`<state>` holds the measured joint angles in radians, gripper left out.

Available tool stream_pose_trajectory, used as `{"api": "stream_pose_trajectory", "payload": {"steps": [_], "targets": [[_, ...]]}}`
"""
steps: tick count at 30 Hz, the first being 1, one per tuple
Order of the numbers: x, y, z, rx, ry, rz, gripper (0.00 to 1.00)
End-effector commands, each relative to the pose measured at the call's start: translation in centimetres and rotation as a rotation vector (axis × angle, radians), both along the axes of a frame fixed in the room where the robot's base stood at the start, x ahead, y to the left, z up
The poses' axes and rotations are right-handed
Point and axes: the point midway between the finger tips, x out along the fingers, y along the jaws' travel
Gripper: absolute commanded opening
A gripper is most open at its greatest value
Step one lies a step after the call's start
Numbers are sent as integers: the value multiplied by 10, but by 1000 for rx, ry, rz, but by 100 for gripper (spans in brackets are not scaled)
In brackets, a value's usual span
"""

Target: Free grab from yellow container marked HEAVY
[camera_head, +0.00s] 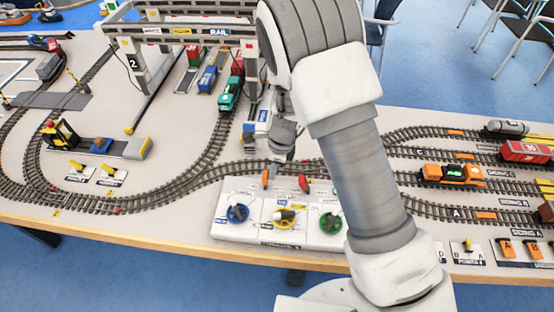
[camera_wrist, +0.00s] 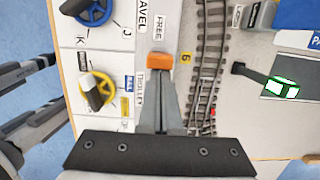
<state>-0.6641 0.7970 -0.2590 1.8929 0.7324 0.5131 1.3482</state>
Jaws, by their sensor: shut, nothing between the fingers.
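My gripper (camera_head: 283,155) points down over the back of the white control panel (camera_head: 222,222). In the wrist view its fingers (camera_wrist: 161,85) are closed together. Their tips are right at an orange lever (camera_wrist: 157,63) beside the FREE label (camera_wrist: 159,28); I cannot tell whether they touch. The lever also shows in the head view (camera_head: 265,178). The gantry crane (camera_head: 185,36) with the RAIL sign stands at the back, partly hidden by my arm. I cannot make out a yellow container marked HEAVY or the crane's grab.
The panel carries a blue handwheel (camera_head: 238,213), a yellow handwheel (camera_head: 284,218), a green handwheel (camera_head: 330,222) and a red lever (camera_head: 303,182). Tracks run close behind it. A green locomotive (camera_head: 229,94) and an orange locomotive (camera_head: 453,174) stand on the tracks.

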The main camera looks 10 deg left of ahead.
Motion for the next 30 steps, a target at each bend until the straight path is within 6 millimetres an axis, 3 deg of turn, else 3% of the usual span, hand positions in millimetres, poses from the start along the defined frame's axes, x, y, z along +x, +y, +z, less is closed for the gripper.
{"api": "stream_pose_trajectory", "payload": {"steps": [1, 8, 17, 30], "targets": [[-1, 4, 8, -29, -1, 8, 0], [-1, 14, 6, -147, -10, 7, 0], [0, 13, 3, -136, -9, -1, 0], [-1, 13, 19, -136, -8, -1, 0]]}}
